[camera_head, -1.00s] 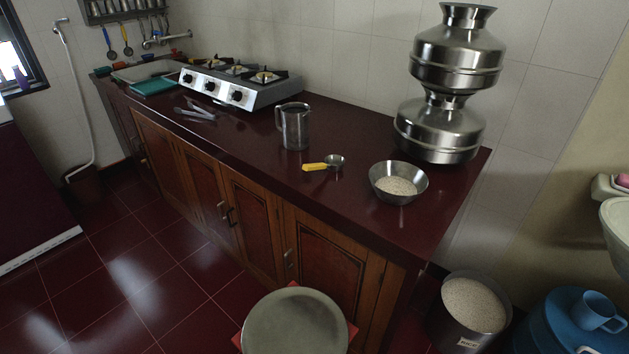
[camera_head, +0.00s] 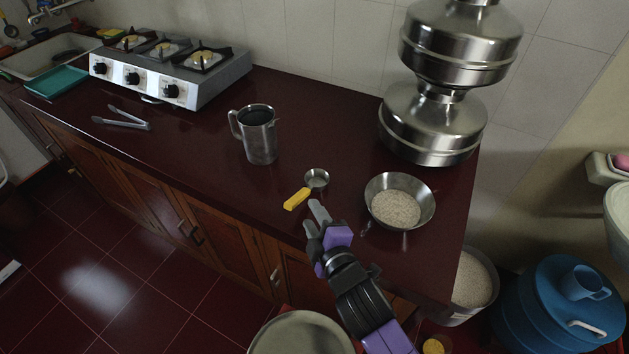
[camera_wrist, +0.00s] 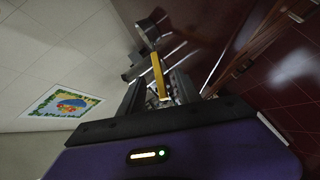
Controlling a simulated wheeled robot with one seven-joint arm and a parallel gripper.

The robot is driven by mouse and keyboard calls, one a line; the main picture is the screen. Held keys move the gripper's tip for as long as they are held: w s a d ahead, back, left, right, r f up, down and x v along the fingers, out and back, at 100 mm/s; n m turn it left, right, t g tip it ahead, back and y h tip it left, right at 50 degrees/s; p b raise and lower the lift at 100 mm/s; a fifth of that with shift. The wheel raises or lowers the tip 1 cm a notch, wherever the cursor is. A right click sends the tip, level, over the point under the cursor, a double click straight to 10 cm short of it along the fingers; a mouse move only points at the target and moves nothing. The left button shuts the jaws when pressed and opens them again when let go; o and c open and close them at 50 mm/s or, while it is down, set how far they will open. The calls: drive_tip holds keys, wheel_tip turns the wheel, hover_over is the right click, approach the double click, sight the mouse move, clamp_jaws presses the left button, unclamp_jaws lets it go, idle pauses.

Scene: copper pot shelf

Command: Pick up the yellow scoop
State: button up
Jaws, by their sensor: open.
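The yellow scoop, a small metal cup with a yellow handle (camera_head: 296,199), lies on the dark red counter (camera_head: 215,190) near its front edge. Its cup points to the back right and its handle to the front left. My gripper (camera_head: 314,217) is open and empty, just in front and to the right of the handle. In the wrist view, the yellow handle (camera_wrist: 158,76) shows in line with the gap between my fingers, with the metal cup beyond it. I cannot tell whether the handle is within the jaws' reach or touching a finger.
A steel bowl of grain (camera_head: 427,210) stands right of the scoop. A steel mug (camera_head: 259,140) stands behind it to the left. Stacked metal pots (camera_head: 432,135) stand at the back right. Tongs (camera_head: 122,121) and a gas stove (camera_head: 165,80) are farther left. Bare counter lies left of the scoop.

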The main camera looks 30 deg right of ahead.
sight(302, 200)
drive_tip(key=shift+w+r, duration=0.2)
drive_tip(key=shift+w, duration=0.3)
drive_tip(key=shift+w+r, duration=0.15)
drive_tip(key=shift+w, duration=0.35)
drive_tip(key=shift+f+p+x, duration=0.15)
drive_tip(key=shift+p+x, duration=0.1)
drive_tip(key=shift+x, duration=1.6)
drive_tip(key=shift+f+p+x, duration=0.15)
drive_tip(key=shift+p+x, duration=0.1)
drive_tip(key=shift+x, duration=1.55)
drive_tip(key=shift+s+a, duration=0.15)
clamp_jaws()
